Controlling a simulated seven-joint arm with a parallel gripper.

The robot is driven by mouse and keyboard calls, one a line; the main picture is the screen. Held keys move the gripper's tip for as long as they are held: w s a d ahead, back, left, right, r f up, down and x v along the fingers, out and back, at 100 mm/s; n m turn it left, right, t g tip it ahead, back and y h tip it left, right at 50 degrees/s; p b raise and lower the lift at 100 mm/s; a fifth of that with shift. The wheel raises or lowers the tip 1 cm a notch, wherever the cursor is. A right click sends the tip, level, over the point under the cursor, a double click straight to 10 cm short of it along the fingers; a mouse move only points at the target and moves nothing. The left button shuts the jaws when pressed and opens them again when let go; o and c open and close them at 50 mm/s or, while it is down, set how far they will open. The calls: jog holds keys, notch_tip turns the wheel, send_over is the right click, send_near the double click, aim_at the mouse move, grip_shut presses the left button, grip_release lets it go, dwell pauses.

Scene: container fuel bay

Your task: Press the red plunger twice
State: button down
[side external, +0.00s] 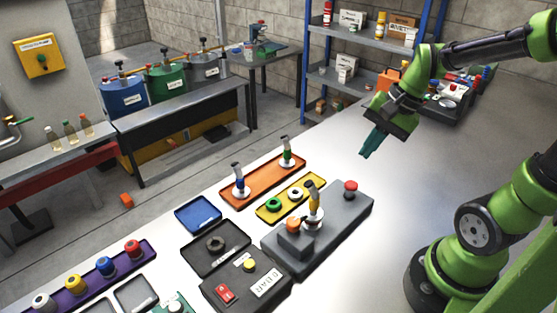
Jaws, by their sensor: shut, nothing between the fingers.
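The red plunger (351,187) is a small red-topped knob standing upright near the far right end of a long grey block (338,222) on the white table. My gripper (369,152) has teal fingers that point downward. It is shut and empty, raised above the table, and appears above and just right of the plunger in the picture, apart from it. The exact distance in depth cannot be told from this one view.
A dark box with a red switch (224,293) sits in front. White table surface right of the block is clear.

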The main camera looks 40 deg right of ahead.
aim_at(355, 182)
jog(key=w+m+y, duration=0.1)
jog(key=m+y, duration=0.1)
jog(key=m, duration=0.3)
jog(key=w+d+m+y, duration=0.1)
jog(key=m, duration=0.5)
jog(key=w+d+m+y, duration=0.1)
jog(key=m+y, duration=0.1)
jog(key=m, duration=0.4)
jog(key=shift+d+f+y, duration=0.15)
jog(key=shift+y, duration=0.15)
jog(key=shift+s+f, duration=0.1)
jog(key=shift+f, duration=4.3)
jog(key=shift+f, duration=0.45)
